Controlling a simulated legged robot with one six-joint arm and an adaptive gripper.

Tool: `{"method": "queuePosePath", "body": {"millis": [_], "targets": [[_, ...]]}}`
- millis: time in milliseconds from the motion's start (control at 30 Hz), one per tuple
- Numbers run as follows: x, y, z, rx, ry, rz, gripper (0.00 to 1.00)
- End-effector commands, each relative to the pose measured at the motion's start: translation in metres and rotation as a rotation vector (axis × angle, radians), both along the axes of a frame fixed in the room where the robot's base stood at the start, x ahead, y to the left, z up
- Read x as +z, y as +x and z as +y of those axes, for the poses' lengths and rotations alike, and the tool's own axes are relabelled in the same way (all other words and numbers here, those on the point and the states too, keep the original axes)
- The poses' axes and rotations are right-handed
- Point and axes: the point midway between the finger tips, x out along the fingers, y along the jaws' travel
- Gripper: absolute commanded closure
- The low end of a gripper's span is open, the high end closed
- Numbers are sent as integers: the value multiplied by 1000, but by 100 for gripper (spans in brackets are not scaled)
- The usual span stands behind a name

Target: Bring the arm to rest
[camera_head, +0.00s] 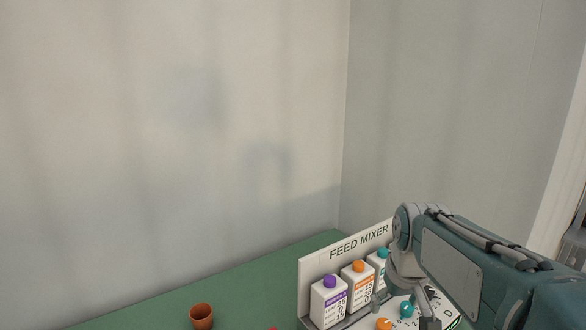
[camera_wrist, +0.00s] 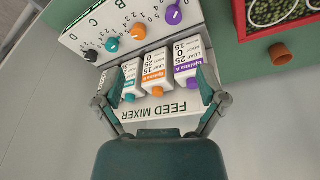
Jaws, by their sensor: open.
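My gripper (camera_wrist: 162,86) is open in the wrist view, with one finger on each side of the feed mixer's bottles. Nothing is visibly held between the fingers. In the head view my arm comes in from the lower right and bends down over the feed mixer (camera_head: 318,262). The gripper end there is partly cut off by the bottom edge. The mixer holds a purple-capped bottle (camera_head: 328,301), an orange-capped bottle (camera_head: 358,285) and a teal-capped bottle (camera_head: 379,266), partly behind my arm. I cannot tell whether the fingers touch any bottle.
The mixer's dial panel (camera_wrist: 128,30) has purple, orange, teal and black knobs. A terracotta pot (camera_head: 202,316) stands on the green bench (camera_head: 255,275), left of the mixer. A red tray (camera_wrist: 262,30) of green pellets is at the wrist view's upper right. Pale walls rise behind.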

Motion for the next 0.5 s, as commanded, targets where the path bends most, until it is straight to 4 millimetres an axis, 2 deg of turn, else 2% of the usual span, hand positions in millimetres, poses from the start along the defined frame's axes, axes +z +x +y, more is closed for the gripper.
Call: {"method": "queuePosePath", "body": {"millis": [33,233,400,500], "targets": [[5,-17,4,-8,2,-26,9],[8,-75,16,-49,19,-112,9],[0,-121,24,-83,39,-185,9],[-8,-143,27,-99,51,-219,9]]}}
